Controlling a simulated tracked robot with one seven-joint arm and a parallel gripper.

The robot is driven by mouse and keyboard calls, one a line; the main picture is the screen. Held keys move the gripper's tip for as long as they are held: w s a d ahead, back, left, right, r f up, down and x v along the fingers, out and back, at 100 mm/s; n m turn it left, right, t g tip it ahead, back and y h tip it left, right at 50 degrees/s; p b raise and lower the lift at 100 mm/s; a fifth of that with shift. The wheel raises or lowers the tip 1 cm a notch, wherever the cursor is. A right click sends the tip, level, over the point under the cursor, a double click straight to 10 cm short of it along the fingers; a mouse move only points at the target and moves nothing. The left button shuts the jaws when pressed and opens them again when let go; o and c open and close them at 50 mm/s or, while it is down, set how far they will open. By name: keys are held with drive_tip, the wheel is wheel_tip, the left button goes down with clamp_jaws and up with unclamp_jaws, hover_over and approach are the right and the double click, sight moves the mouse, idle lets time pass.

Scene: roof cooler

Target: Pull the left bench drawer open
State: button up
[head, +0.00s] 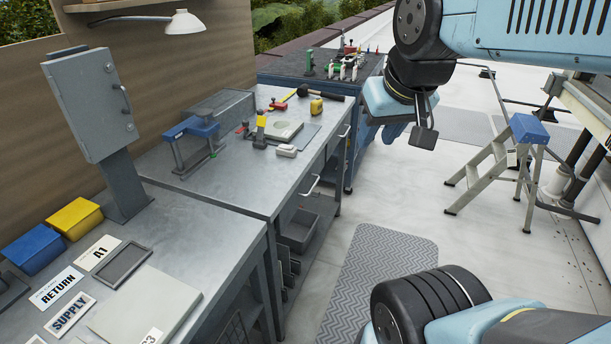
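The grey metal bench (235,185) runs along the wall with two drawer handles on its front edge. The left drawer's bar handle (312,186) is the nearer one; its drawer front looks flush with the bench. The right drawer's handle (345,131) is farther along and also looks shut. My gripper (405,125) hangs at the upper right, past the bench's far end and well apart from the left handle. Its fingers are small and partly hidden by the hand, so I cannot tell whether they are open.
On the bench are a blue clamp-like tool (192,130), a yellow tape measure (316,105) and small tools. A grey bin (298,230) sits below the left drawer. A step ladder (497,168) stands right. The patterned floor mat (375,265) before the bench is largely clear.

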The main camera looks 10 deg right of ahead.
drive_tip(key=m+g+y, duration=0.2)
drive_tip(key=m+g, duration=0.2)
drive_tip(key=m, duration=0.3)
hover_over(312, 187)
drive_tip(key=s+d, duration=0.2)
drive_tip(key=d, duration=0.1)
drive_tip(key=s+d+f+x, duration=0.1)
drive_tip(key=s+d+x, duration=0.1)
drive_tip(key=x, duration=1)
drive_tip(key=s+d+x, duration=0.1)
drive_tip(key=d+x, duration=0.1)
drive_tip(key=x, duration=2.3)
drive_tip(key=shift+s+f, duration=0.1)
clamp_jaws()
